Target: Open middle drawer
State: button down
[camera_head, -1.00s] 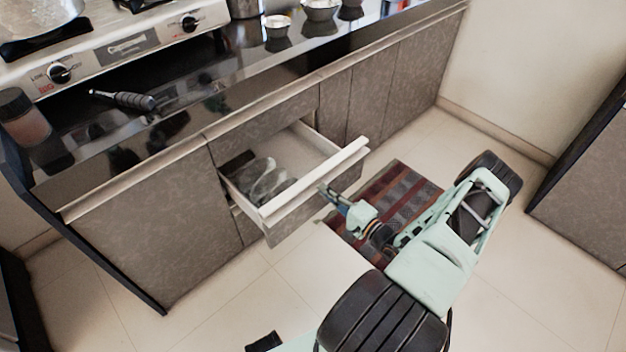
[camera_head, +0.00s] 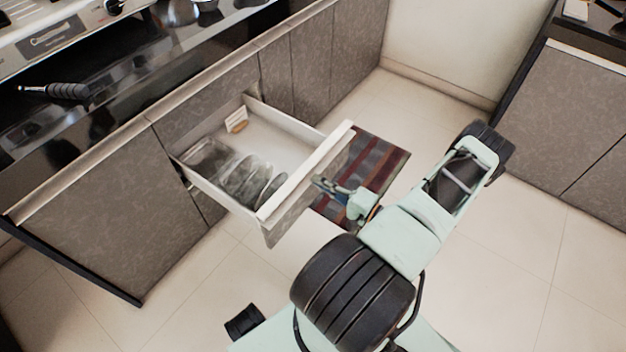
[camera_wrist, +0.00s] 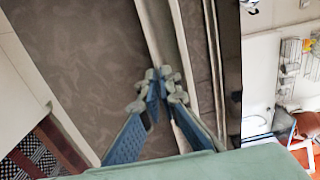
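The open drawer (camera_head: 285,140) is pulled well out of the counter cabinet, below a closed front panel (camera_head: 208,105). Its pale wooden front edge (camera_head: 310,168) faces my arm. Clear dishes or lids lie inside it, with a small card at the back. My gripper (camera_head: 322,184) is at the outer side of the drawer front. In the wrist view, the blue fingers of my gripper (camera_wrist: 162,88) come close together at the pale edge strip (camera_wrist: 150,30) and look shut on it. The exact contact is partly hidden by the fingertips.
A striped rug (camera_head: 375,165) lies on the tiled floor beyond the drawer. Another cabinet (camera_head: 560,120) stands at the right.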

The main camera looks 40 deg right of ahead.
jog(key=shift+s+d, duration=0.3)
jog(key=shift+s, duration=0.25)
jog(key=shift+r, duration=0.1)
jog(key=c, duration=2.2)
grip_release()
jog(key=v, duration=1.2)
